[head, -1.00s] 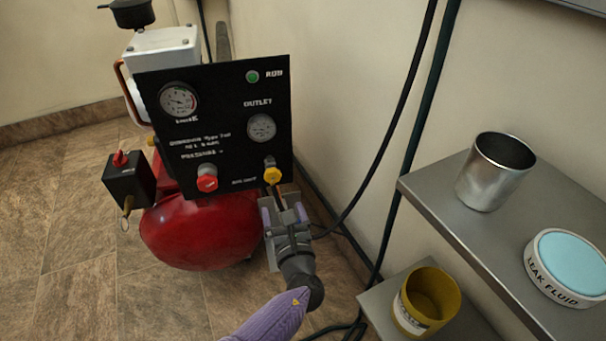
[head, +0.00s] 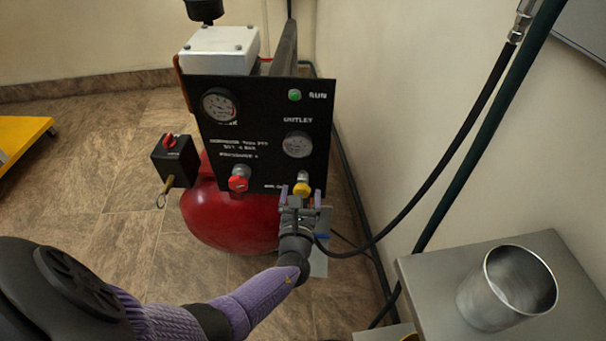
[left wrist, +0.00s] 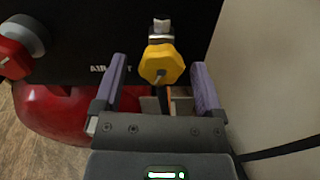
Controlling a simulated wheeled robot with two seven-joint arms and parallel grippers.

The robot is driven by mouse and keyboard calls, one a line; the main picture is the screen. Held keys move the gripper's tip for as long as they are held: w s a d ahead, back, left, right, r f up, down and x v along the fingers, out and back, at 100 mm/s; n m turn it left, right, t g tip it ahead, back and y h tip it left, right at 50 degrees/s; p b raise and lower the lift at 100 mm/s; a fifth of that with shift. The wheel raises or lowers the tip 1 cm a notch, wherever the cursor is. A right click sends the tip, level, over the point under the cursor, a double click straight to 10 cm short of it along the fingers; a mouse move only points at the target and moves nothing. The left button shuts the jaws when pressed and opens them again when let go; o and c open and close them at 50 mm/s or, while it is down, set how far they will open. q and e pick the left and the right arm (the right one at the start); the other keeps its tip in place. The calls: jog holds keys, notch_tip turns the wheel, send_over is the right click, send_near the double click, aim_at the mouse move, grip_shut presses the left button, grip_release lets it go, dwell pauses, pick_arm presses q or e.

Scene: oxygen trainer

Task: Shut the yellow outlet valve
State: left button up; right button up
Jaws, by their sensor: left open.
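The yellow outlet valve (head: 302,189) is a small knob at the lower right of the black panel (head: 262,105). In the left wrist view the yellow knob (left wrist: 161,64) sits just beyond and between the two purple-grey fingers, with gaps on both sides. My left gripper (head: 301,192) is open and empty, pointing at the knob from in front and below; it also shows in the left wrist view (left wrist: 160,85). I cannot tell in the head view whether it touches the knob. My right gripper is not in view.
A red knob (head: 238,180) is left of the yellow one, above a red tank (head: 225,220). A black switch box (head: 172,160) hangs at the left. A dark hose (head: 440,190) runs along the wall. A metal cup (head: 505,290) stands on the shelf (head: 425,275) at right.

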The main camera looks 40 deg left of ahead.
pick_arm(q)
grip_shut()
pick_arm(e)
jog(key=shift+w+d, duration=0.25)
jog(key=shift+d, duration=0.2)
